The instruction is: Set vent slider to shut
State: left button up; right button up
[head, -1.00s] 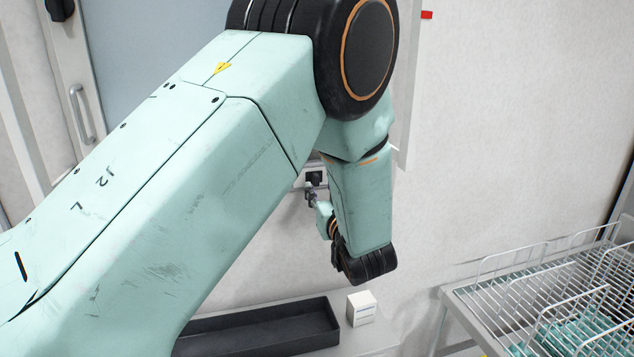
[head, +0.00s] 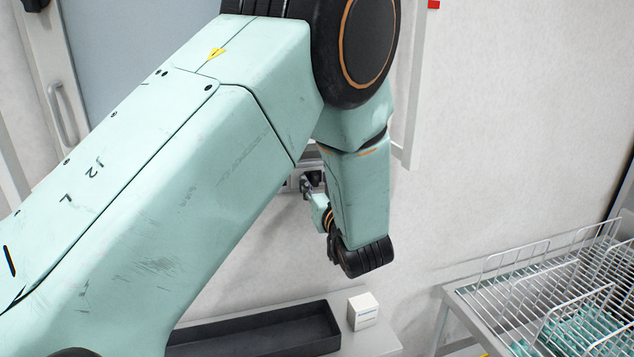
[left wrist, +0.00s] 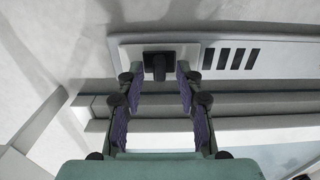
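The vent panel (left wrist: 225,40) is a pale plate on the wall with several dark slots on its right side in the left wrist view. Its black slider knob (left wrist: 158,66) stands left of the slots. My left gripper (left wrist: 158,80) is open, with one finger on each side of the knob; whether either touches it I cannot tell. In the head view the left gripper (head: 307,184) is small, at the wall beside the vent, and my own arm hides most of the panel. My right gripper is not in view.
A black tray (head: 255,332) and a small white box (head: 363,310) lie on a low surface below the arm. A wire rack (head: 545,290) stands at the right. A door with a handle (head: 62,113) is at the left.

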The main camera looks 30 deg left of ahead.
pick_arm(q)
jog(key=shift+w+a+f, duration=0.1)
jog(key=shift+c, duration=0.4)
jog(key=shift+d, duration=0.2)
jog(key=c, duration=0.3)
grip_shut()
